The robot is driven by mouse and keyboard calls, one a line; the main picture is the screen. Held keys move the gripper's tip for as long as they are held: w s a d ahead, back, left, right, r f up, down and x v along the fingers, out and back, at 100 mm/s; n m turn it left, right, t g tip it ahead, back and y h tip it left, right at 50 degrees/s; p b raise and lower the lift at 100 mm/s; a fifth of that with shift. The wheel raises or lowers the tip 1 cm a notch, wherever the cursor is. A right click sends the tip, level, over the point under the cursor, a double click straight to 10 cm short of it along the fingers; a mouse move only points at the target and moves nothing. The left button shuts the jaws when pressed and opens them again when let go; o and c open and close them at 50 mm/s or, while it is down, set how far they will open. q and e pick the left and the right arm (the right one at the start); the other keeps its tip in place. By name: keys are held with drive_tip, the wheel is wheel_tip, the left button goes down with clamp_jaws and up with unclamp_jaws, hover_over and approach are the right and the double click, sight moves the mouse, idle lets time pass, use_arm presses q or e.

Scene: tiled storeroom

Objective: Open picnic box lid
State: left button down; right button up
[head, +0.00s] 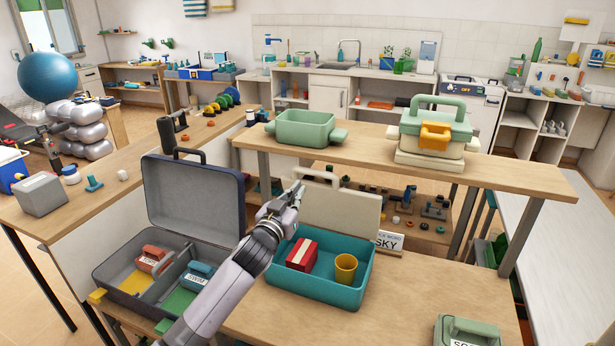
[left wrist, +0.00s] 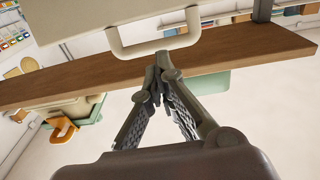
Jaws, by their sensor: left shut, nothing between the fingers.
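A teal box (head: 312,290) with a cream lid (head: 335,205) stands on the wooden table, and it looks like the picnic box. Its lid stands up, tilted back, with a cream handle at the top edge. The lid also fills the upper part of the left wrist view (left wrist: 85,14), with its handle (left wrist: 118,45) near my fingertips. Inside the box are a red box (head: 302,255) and a yellow cup (head: 346,267). My left gripper (head: 298,188) is shut and empty beside the lid's upper left; whether it touches the handle is unclear. My right gripper is out of view.
An open dark case (head: 195,200) with compartments stands left of the teal box. A raised wooden shelf (head: 370,150) behind carries a green pot (head: 305,128) and a green-and-cream box (head: 432,143) with an orange latch. The table right of the teal box is mostly clear.

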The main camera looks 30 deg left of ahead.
sight(311, 174)
use_arm(q)
drive_tip(key=p+x, duration=0.1)
drive_tip(key=x, duration=0.5)
drive_tip(key=shift+w, duration=0.3)
